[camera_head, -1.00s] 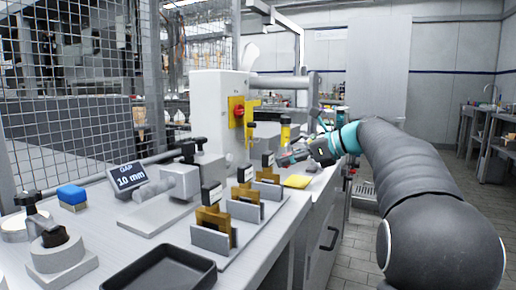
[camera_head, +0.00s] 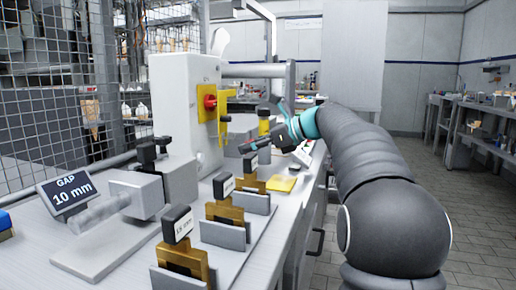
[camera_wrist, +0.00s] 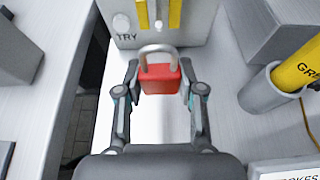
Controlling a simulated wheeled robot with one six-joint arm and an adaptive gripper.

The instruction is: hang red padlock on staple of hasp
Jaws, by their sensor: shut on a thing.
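The red padlock (camera_wrist: 160,79) is between the fingers of my gripper (camera_wrist: 160,76) in the wrist view. Its silver shackle points up and away from me, toward a grey box (camera_wrist: 195,28). Yellow strips (camera_wrist: 174,12) of the hasp are on that box, with a small pale knob-like part between them, perhaps the staple. The shackle appears just short of it; the exact gap cannot be told. In the head view the yellow hasp plate (camera_head: 229,104) is at the grey machine's side, and my gripper (camera_head: 258,144) is to its lower right. The padlock is hard to make out there.
A grey cup (camera_wrist: 262,95) with a yellow tube stands right of my gripper. A red knob (camera_head: 210,101) is on the machine. Brown clamp-like fixtures (camera_head: 188,262) line the bench front, and a yellow pad (camera_head: 281,183) lies behind them. The aisle floor right is clear.

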